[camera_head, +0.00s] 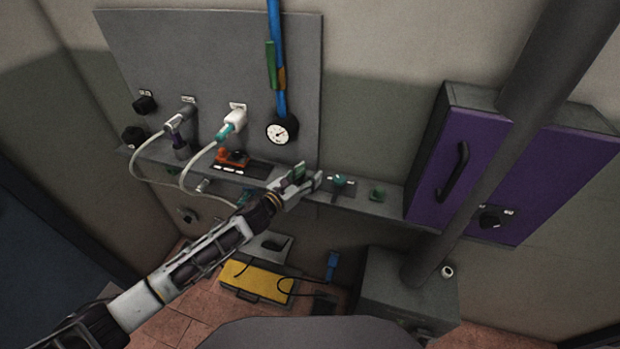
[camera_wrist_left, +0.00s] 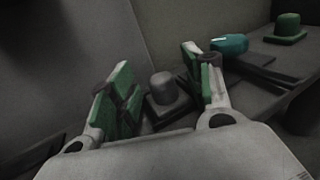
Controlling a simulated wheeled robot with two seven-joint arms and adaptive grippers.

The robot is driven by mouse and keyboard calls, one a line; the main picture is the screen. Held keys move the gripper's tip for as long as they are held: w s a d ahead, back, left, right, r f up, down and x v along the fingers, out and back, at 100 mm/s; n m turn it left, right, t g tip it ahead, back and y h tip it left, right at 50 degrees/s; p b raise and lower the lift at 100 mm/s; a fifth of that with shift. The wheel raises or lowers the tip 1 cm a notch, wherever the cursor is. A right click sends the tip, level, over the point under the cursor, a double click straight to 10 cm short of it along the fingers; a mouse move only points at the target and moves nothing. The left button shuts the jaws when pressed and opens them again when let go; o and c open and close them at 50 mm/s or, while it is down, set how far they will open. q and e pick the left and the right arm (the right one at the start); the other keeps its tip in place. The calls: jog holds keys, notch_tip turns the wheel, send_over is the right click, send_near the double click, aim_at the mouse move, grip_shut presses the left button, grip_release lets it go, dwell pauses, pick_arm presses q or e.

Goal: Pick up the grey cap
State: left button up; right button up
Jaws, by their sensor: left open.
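The grey cap (camera_wrist_left: 164,90) shows in the left wrist view as a short rounded knob on a dark square base on the ledge. It stands upright between the two green-padded fingers of my left gripper (camera_wrist_left: 160,92), slightly beyond them. The fingers are open and I see no contact with the cap. In the head view my left gripper (camera_head: 305,179) is over the ledge, and I cannot make out the cap there. My right gripper is not in view.
Beside the cap on the ledge (camera_head: 402,214) are a teal-headed item (camera_head: 340,179) and a green cap (camera_head: 378,193). A grey panel (camera_head: 200,65) with a gauge (camera_head: 282,130) and cables rises behind. A purple cabinet (camera_head: 480,150) stands at right, partly behind a dark pole (camera_head: 500,140).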

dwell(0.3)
pick_arm(q)
jog(key=c, duration=1)
jog(key=shift+c, duration=0.5)
